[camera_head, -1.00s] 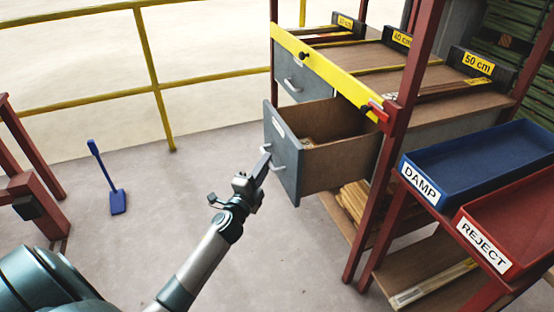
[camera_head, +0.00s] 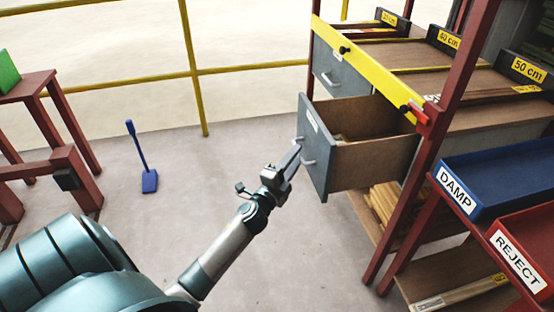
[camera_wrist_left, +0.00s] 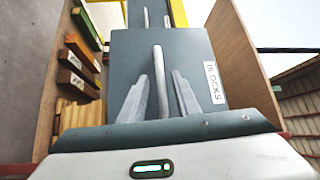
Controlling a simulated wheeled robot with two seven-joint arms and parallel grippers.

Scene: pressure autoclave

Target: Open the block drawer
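The block drawer (camera_head: 368,158) is pulled well out of the rack, with a grey front (camera_head: 317,170) and wooden sides. In the left wrist view its front (camera_wrist_left: 205,50) bears a BLOCKS label (camera_wrist_left: 214,84). Several wooden blocks (camera_wrist_left: 78,60) lie inside. My left gripper (camera_head: 294,153) is at the drawer's bar handle (camera_head: 308,162). In the left wrist view its two fingers (camera_wrist_left: 162,98) stand apart on either side of the handle (camera_wrist_left: 160,70), with visible gaps. My right gripper is not in view.
Another closed grey drawer (camera_head: 340,75) sits beside it, under a yellow rail (camera_head: 375,68). A blue DAMP tray (camera_head: 500,172) and red REJECT tray (camera_head: 530,240) are at right. A blue shovel (camera_head: 149,180) stands on the floor. Open floor lies left of the drawer.

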